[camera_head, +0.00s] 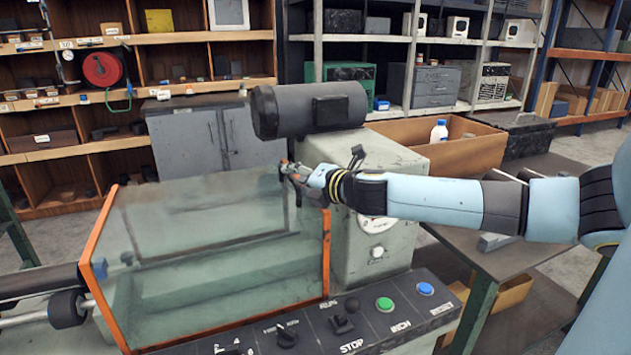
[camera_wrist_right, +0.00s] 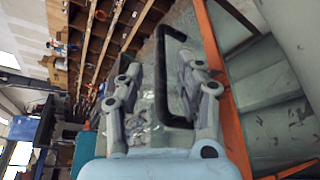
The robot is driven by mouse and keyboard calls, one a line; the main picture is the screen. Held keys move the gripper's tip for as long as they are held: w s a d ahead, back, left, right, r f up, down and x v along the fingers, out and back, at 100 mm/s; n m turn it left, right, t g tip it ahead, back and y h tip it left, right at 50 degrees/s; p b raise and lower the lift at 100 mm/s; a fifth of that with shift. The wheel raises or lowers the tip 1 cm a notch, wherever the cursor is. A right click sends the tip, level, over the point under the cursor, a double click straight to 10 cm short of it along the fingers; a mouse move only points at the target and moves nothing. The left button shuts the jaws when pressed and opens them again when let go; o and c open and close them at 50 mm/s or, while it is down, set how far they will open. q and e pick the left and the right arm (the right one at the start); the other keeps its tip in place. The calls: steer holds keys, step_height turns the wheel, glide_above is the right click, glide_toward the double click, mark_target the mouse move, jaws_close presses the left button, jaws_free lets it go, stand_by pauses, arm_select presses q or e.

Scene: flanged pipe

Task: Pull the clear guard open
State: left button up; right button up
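The clear guard (camera_head: 200,240) is a see-through panel box with orange edges, standing over the front of the grey-green machine in the head view. In the right wrist view its orange edge (camera_wrist_right: 222,85) runs beside my right finger. A black C-shaped handle (camera_wrist_right: 161,80) shows in that view, with its bar between my two fingers. My right gripper (camera_head: 292,172) is at the guard's upper right corner. In the wrist view the gripper (camera_wrist_right: 160,75) is open, its fingers apart on either side of the handle. Contact with the handle is unclear. My left gripper is out of view.
A dark grey motor cylinder (camera_head: 310,108) sits on the machine housing (camera_head: 385,240), just above my right gripper. The control panel (camera_head: 330,325) with green and blue buttons is in front. A bench with an open cardboard box (camera_head: 465,150) stands at right. Shelves line the back.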

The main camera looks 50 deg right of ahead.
steer(key=v, duration=0.8)
steer(key=shift+s+r, duration=0.1)
steer(key=shift+s, duration=0.1)
